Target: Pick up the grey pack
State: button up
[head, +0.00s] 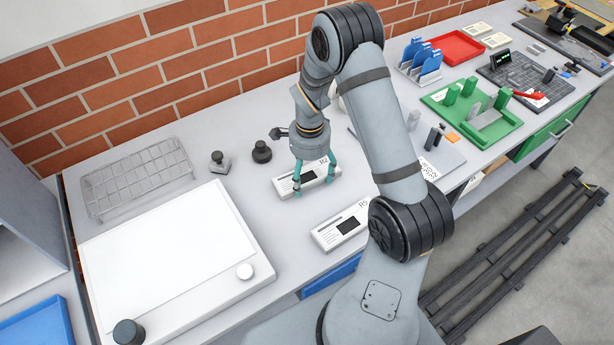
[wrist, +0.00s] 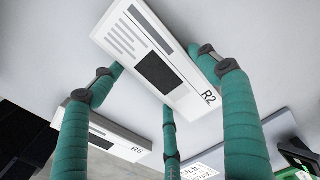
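A pale pack marked R2 (head: 317,171) lies flat on the worktop, with a dark window and printed lines on its face. It also fills the upper middle of the wrist view (wrist: 178,88). My gripper (head: 310,182) is low over it, its teal fingers spread around it. In the wrist view the fingers (wrist: 162,68) lie on both sides of the pack, and I cannot tell whether they touch it. A similar pale pack marked R5 (head: 343,228) lies nearer the front edge, apart from the fingers. Neither pack is clearly greyer.
A white board (head: 165,262) and wire rack (head: 135,178) are at left. Black (head: 261,152) and grey (head: 218,163) knobs stand behind the R2 pack. A green fixture (head: 470,112), red tray (head: 457,47) and blue upright holders (head: 421,62) are at right.

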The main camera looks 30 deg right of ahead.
jog(key=c, duration=0.8)
jog(key=shift+o, duration=0.2)
jog(key=shift+r, duration=0.1)
